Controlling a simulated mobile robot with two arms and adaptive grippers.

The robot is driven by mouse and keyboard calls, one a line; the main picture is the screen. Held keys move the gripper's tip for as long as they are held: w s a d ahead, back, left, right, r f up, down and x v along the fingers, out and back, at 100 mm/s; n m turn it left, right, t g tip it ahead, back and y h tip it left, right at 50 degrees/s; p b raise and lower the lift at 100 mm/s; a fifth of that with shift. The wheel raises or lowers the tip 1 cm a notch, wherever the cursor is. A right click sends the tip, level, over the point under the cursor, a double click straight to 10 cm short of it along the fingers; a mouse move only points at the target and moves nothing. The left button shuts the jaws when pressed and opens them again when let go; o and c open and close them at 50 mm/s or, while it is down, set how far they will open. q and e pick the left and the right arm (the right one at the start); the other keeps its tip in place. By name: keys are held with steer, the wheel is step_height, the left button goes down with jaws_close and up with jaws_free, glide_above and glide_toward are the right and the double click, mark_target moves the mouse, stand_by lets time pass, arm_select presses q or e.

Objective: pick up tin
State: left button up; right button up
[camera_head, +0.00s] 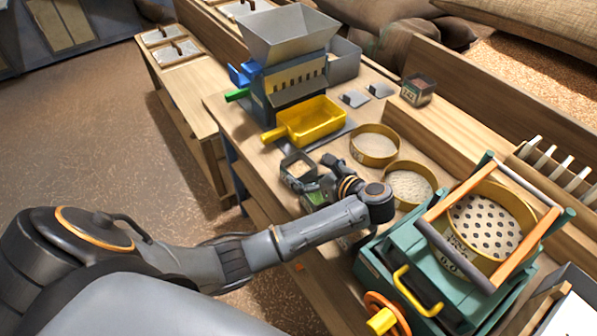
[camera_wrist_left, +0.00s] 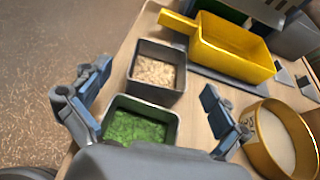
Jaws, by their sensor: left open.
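A small square grey tin of pale flakes (camera_head: 293,182) stands near the table's left edge, and it also shows in the left wrist view (camera_wrist_left: 153,91). Beside it, nearer my arm, is a similar tin of green contents (camera_wrist_left: 140,128). My left gripper (camera_head: 322,185) is over these tins, partly hidden by its own wrist in the head view. In the left wrist view its fingers (camera_wrist_left: 155,85) are wide apart, one on each side of the tins, with nothing held. A third, clear-sided tin (camera_head: 418,92) stands at the back of the table. My right gripper is not in view.
A yellow scoop tray (camera_head: 312,122) lies under the grey hopper machine (camera_head: 287,50). Two round sieves (camera_head: 374,146) (camera_head: 409,184) stand right of the tins. A teal sieve-shaker frame (camera_head: 470,255) stands at the front right. The table's left edge is close.

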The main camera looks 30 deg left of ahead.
mark_target(290, 160)
arm_select(q)
steer(key=x, duration=0.4)
steer(key=shift+w+a+f+p, duration=0.1)
steer(key=shift+w+a+p, duration=0.1)
steer(key=shift+a+p, duration=0.2)
steer(key=shift+d, duration=0.1)
steer(key=shift+c, duration=0.2)
steer(key=c, duration=1.4)
